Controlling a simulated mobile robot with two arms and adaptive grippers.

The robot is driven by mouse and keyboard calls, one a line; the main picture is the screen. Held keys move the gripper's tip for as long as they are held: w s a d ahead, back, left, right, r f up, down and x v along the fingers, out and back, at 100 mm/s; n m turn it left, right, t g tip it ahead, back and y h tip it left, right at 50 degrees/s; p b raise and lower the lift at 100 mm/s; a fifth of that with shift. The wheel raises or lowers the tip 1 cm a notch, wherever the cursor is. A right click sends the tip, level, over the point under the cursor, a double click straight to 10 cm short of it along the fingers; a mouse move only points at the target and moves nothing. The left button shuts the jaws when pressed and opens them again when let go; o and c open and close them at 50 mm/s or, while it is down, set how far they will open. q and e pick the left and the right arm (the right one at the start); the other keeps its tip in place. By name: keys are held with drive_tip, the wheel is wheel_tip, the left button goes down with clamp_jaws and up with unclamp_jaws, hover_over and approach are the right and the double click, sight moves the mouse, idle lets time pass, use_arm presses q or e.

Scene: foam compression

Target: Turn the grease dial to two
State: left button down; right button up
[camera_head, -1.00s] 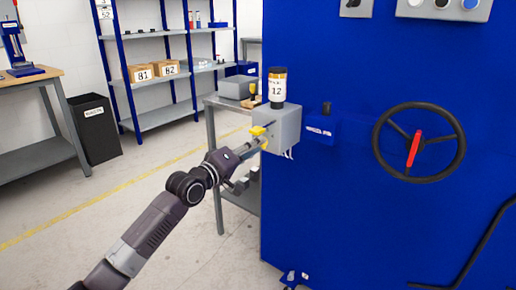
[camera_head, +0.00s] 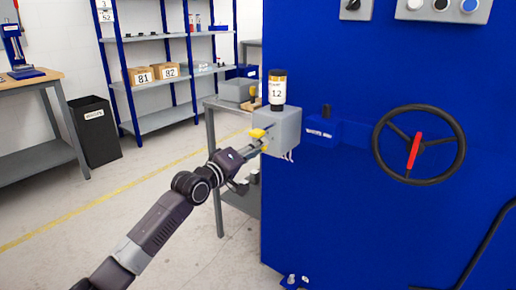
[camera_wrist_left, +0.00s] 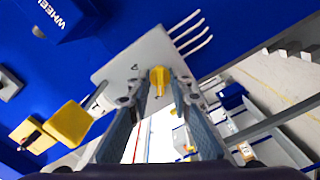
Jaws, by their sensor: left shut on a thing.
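The grease dial is a small yellow knob (camera_wrist_left: 159,76) on the face of a grey box (camera_head: 284,132) on the side of the blue machine. In the head view the dial (camera_head: 264,147) is partly hidden by my fingers. My left gripper (camera_wrist_left: 160,92) has its two fingers on either side of the knob and is shut on it; it also shows in the head view (camera_head: 259,148). Small marks beside the knob are too small to read. My right gripper is not in view.
A canister labelled 12 (camera_head: 277,90) stands on the box. Cables (camera_wrist_left: 190,33) hang from its underside. The blue machine (camera_head: 340,220) with a handwheel (camera_head: 418,143) fills the right. A grey table (camera_head: 210,130) stands behind the box.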

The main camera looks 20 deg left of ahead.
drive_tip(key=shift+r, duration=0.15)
use_arm(q)
drive_tip(key=shift+m+p, duration=1.65)
drive_tip(key=shift+m, duration=2.25)
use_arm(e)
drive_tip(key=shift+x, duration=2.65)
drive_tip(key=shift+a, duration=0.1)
use_arm(q)
drive_tip(key=shift+f, duration=0.1)
drive_tip(key=c, duration=2.1)
unclamp_jaws()
drive_tip(key=shift+s, duration=0.1)
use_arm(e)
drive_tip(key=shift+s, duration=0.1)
